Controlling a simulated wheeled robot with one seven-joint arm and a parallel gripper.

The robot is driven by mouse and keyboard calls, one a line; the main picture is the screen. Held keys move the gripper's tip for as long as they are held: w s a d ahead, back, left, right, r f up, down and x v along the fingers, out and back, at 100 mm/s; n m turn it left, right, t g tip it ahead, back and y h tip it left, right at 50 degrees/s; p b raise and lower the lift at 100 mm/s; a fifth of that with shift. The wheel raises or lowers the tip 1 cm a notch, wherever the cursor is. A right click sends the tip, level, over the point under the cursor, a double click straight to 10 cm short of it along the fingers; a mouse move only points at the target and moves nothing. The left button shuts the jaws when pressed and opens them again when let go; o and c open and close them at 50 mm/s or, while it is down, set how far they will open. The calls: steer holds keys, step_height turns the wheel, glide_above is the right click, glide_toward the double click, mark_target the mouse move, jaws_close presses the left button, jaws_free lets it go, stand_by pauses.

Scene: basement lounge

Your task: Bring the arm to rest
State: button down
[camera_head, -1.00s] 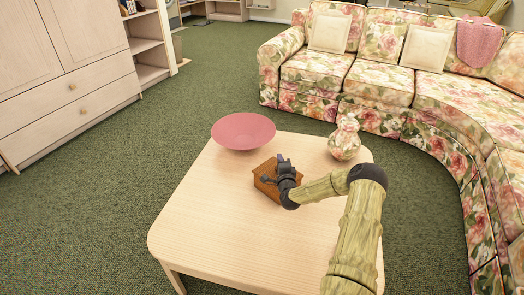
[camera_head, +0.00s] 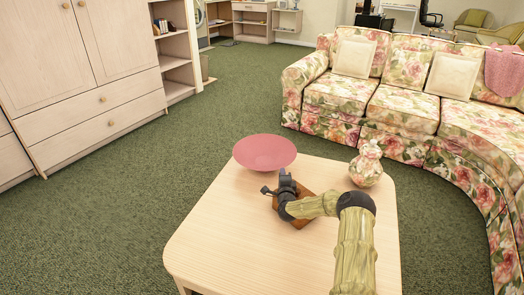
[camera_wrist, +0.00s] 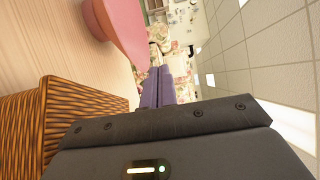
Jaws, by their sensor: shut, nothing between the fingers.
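My gripper (camera_head: 287,182) is at the end of my bent arm, low over the light wooden table (camera_head: 212,235). In the wrist view the box (camera_wrist: 62,118) is close at the left, with a woven-looking striped side. I cannot tell whether my gripper touches it. My arm hides part of the box.
A pink bowl (camera_head: 264,152) stands at the table's far edge, beyond my gripper, and a floral vase (camera_head: 367,165) at the far right corner. A floral sofa (camera_head: 400,105) is behind the table. A pale cabinet (camera_head: 90,80) stands at the left. Green carpet (camera_head: 110,200) lies open between.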

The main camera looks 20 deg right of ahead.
steer(key=s+a+r+n+g+y, duration=0.3)
steer(key=s+a+r+n+y, duration=0.1)
steer(key=a+n, duration=0.4)
steer(key=s+a+r+n+g+y, duration=0.3)
steer(key=s+a+n, duration=0.15)
steer(key=a, duration=0.55)
steer(key=s+r+n+g+h, duration=0.1)
steer(key=s+r+n+g, duration=0.2)
steer(key=s, duration=0.9)
steer(key=s+r+n+g+h, duration=0.1)
steer(key=s+r+n+g, duration=0.25)
steer(key=s, duration=0.95)
steer(key=s+r+n+g+h, duration=0.1)
steer(key=s+r+n+g, duration=0.15)
steer(key=s, duration=0.95)
steer(key=w+p+v, duration=0.3)
steer(key=p+v, duration=1.3)
steer(key=w+d+r+p+v, duration=0.1)
steer(key=w+p+v, duration=0.2)
steer(key=p+v, duration=1.3)
steer(key=shift+w+r+m+p, duration=0.35)
steer(key=shift+w+r+p, duration=0.2)
steer(key=shift+w+p, duration=0.1)
